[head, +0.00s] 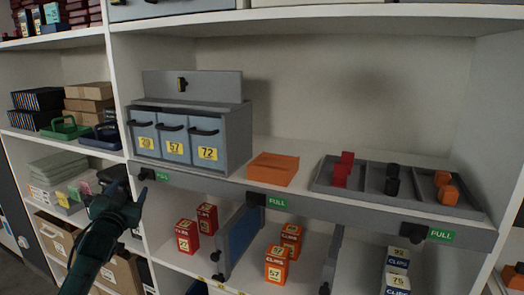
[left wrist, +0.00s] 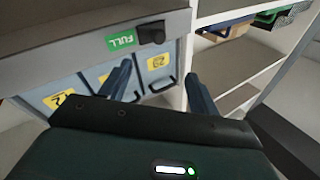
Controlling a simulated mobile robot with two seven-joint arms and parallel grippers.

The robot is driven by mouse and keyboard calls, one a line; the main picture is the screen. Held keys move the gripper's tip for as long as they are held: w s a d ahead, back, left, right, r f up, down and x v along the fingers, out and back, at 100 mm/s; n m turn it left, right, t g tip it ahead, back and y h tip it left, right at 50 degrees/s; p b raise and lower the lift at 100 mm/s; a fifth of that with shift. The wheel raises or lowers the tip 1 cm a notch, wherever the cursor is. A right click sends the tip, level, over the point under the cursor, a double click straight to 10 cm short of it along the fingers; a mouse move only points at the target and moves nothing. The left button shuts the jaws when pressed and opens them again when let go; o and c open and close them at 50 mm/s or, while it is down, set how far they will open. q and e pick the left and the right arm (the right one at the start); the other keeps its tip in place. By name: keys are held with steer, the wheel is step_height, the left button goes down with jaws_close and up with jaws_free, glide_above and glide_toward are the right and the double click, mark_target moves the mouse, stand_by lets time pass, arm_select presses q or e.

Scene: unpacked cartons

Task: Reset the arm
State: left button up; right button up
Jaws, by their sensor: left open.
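My left gripper (head: 134,190) is in front of the shelf unit at the left of the head view, left of the lower compartment and below the grey drawer box. Its two fingers (left wrist: 160,90) stand apart in the left wrist view, with nothing between them. The grey drawer box (head: 238,138) has several small drawers with black handles and yellow number labels; it also shows in the left wrist view (left wrist: 83,85). My right gripper is not clearly visible in either view.
A shelf edge with green PULL labels (head: 277,202) and black knobs runs below the box. An orange block (head: 273,169) and a grey tray (head: 405,205) with red, black and orange pieces stand right of it.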

arm_select(q)
steer(key=s+d+f+g+h, duration=0.1)
steer(key=s+d+f+g, duration=0.15)
steer(key=s+f, duration=0.35)
steer(key=s+d+f+m+g+h, duration=0.1)
steer(key=s+d+f, duration=0.25)
steer(key=f, duration=0.45)
steer(key=s+d+f+g+h, duration=0.15)
steer(key=s+d+f, duration=0.25)
steer(key=f, duration=0.4)
steer(key=s+d+f+g, duration=0.1)
steer(key=s+d+f, duration=0.1)
steer(key=s, duration=0.6)
steer(key=s+d+f+g+h, duration=0.1)
steer(key=s+d+f, duration=0.2)
steer(key=s, duration=0.6)
steer(key=s+d+f+g, duration=0.2)
steer(key=s+d, duration=0.4)
steer(key=s, duration=0.3)
steer(key=shift+f+n+h, duration=0.3)
steer(key=shift+f+h, duration=0.05)
steer(key=shift+f, duration=0.2)
arm_select(e)
steer(key=shift+s+d+f, duration=0.1)
steer(key=shift+d+f, duration=0.05)
steer(key=shift+f, duration=0.25)
